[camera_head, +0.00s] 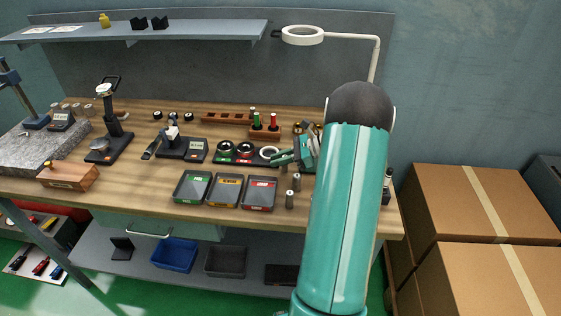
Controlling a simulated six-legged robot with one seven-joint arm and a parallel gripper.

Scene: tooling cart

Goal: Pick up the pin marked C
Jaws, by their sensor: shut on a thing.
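My arm hides part of the bench on the right.
Three trays, green-labelled (179,199), yellow-labelled (213,203) and red-labelled (273,207), stand at the bench front. A wooden block with green and red handled gauges (265,133) stands behind my gripper. A ring lamp (303,35) hangs above. Cardboard boxes (480,205) stand at right.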

